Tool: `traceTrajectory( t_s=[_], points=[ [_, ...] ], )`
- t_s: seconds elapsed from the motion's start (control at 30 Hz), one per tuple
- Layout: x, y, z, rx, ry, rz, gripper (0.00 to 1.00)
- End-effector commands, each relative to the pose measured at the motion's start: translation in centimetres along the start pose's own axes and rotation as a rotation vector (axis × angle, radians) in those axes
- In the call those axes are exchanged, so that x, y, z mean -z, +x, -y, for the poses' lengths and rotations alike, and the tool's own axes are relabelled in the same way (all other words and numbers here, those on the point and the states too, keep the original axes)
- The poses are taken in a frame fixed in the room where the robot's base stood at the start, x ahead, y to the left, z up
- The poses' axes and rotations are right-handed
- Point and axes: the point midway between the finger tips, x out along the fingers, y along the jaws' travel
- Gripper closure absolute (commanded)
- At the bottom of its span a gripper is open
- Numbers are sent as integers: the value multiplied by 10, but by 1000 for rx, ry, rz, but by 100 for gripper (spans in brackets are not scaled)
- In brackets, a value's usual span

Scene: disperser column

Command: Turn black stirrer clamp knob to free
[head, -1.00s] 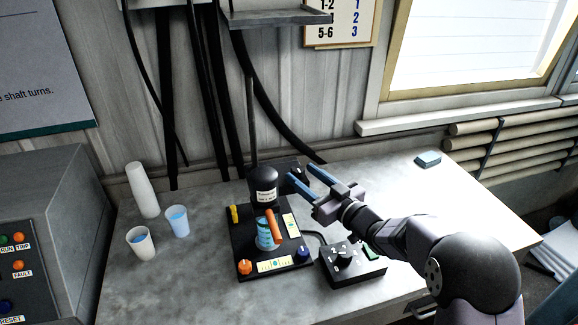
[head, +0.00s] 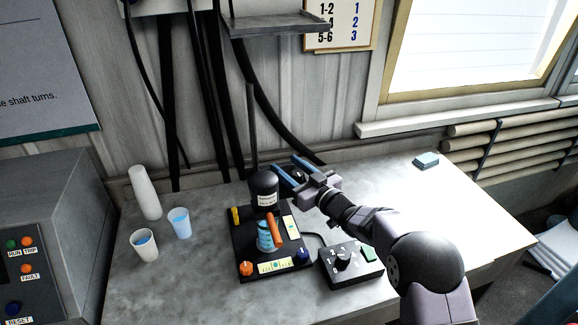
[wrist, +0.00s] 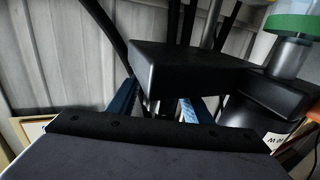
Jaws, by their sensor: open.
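The black disperser head (head: 264,188) stands over the base plate, in front of its thin upright column (head: 252,125). My gripper (head: 287,166) has blue fingers, spread apart, just right of and behind the head. In the wrist view a black block (wrist: 190,68) lies above and beyond the fingers of my gripper (wrist: 157,106). A small dark and metallic part (wrist: 155,107) shows between the fingers, partly hidden by my gripper body. I cannot tell if it is the clamp knob, or if the fingers touch it.
Paper cups (head: 145,245) stand at left.

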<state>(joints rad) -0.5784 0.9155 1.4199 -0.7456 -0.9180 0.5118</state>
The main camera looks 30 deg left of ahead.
Motion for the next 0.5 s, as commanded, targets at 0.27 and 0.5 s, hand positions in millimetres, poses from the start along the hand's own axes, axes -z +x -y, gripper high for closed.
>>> traceTrajectory(
  t_s=[0.27,0.5],
  points=[
    [0,0,0,0,0,1,71],
    [0,0,0,1,0,1,96]
  ],
)
